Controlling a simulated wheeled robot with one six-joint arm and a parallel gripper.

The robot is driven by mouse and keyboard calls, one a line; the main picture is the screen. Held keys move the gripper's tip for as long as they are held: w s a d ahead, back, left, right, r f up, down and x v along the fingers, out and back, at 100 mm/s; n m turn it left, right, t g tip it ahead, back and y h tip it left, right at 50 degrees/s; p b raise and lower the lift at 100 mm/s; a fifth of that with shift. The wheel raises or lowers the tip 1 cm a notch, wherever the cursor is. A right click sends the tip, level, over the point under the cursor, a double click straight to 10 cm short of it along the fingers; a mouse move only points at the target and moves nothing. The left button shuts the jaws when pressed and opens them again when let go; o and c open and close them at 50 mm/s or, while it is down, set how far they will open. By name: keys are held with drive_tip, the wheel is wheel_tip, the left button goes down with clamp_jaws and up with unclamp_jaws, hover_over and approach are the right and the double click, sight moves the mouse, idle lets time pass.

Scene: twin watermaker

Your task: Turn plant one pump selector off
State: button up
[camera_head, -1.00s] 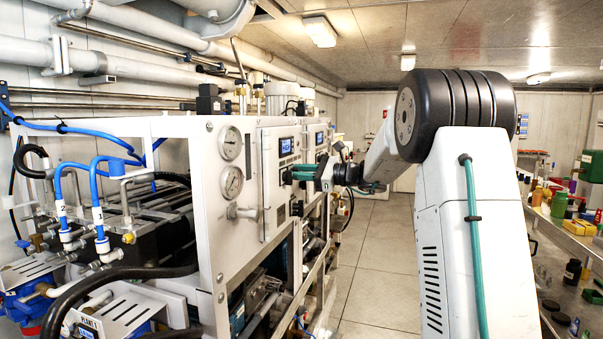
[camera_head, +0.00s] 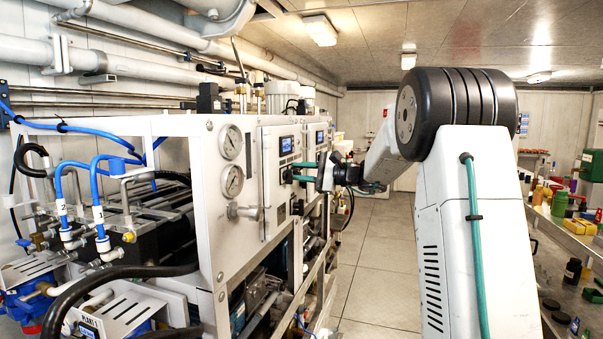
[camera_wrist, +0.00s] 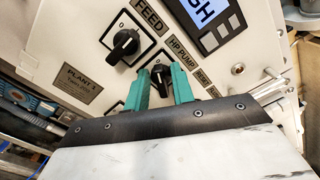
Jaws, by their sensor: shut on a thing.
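The plant one panel (camera_head: 268,222) faces my arm; its PLANT 1 plate (camera_wrist: 82,83) shows in the wrist view. A black selector knob (camera_wrist: 161,76) sits by the HP PUMP label (camera_wrist: 185,48). My gripper (camera_wrist: 160,70) has its green fingers on both sides of this knob and is shut on it. The fingers hide part of the knob's surround. The head view shows my gripper (camera_head: 296,172) at the panel face, with the knob hidden. A second black knob (camera_wrist: 125,45) sits by the FEED label, up and left.
A lit display (camera_wrist: 205,12) with buttons is above the HP PUMP label. Two gauges (camera_head: 232,181) are on the nearer frame. A shelf of bottles (camera_head: 567,232) stands right; the aisle floor (camera_head: 375,270) is clear.

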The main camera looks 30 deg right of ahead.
idle(0.4)
drive_tip(key=o, duration=0.7)
drive_tip(key=shift+d, duration=0.1)
drive_tip(key=v, duration=0.7)
drive_tip(key=shift+s+d, duration=0.25)
drive_tip(key=shift+s, duration=0.05)
